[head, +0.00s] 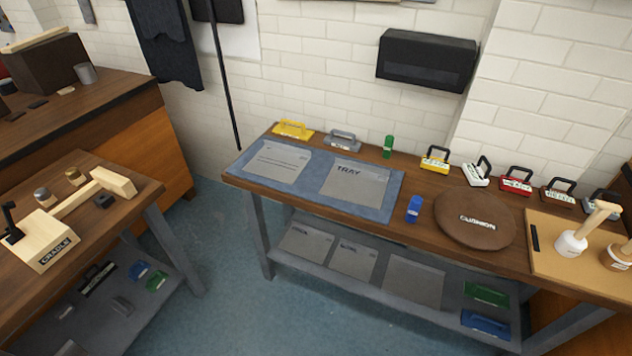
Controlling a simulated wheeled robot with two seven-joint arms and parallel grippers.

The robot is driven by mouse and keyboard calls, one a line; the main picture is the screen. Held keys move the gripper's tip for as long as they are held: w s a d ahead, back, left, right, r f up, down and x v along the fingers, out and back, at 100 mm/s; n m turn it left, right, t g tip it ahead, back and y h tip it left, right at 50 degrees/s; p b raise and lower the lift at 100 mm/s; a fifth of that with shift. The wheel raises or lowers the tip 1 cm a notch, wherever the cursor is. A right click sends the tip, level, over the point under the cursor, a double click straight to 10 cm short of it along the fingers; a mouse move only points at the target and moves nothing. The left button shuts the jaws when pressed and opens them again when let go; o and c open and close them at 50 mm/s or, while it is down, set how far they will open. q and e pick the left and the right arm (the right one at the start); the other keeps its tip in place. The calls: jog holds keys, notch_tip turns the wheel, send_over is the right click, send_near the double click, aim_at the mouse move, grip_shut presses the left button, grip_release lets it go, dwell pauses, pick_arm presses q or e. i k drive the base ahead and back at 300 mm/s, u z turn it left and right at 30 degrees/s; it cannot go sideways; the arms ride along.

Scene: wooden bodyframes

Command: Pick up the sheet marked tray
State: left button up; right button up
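The sheet marked TRAY (354,187) is a flat grey sheet lying on a blue mat (316,205) on the workbench. Its dark lettering is at its top edge, and nothing covers it. A second grey sheet (273,163) with lines of small print lies to its left on the same mat. Neither of my grippers shows in the head view.
A green block (388,146) stands behind the mat and a blue block (414,208) stands at its right. A round brown cushion (474,219) lies further right. Yellow (293,129) and grey (342,139) handled tools line the back edge. Floor (210,230) is clear in front.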

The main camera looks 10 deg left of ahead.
aim_at(353, 182)
jog(key=u, duration=0.15)
jog(key=k, duration=0.45)
jog(key=z, duration=1)
jog(key=i, duration=1.3)
jog(key=u, duration=0.65)
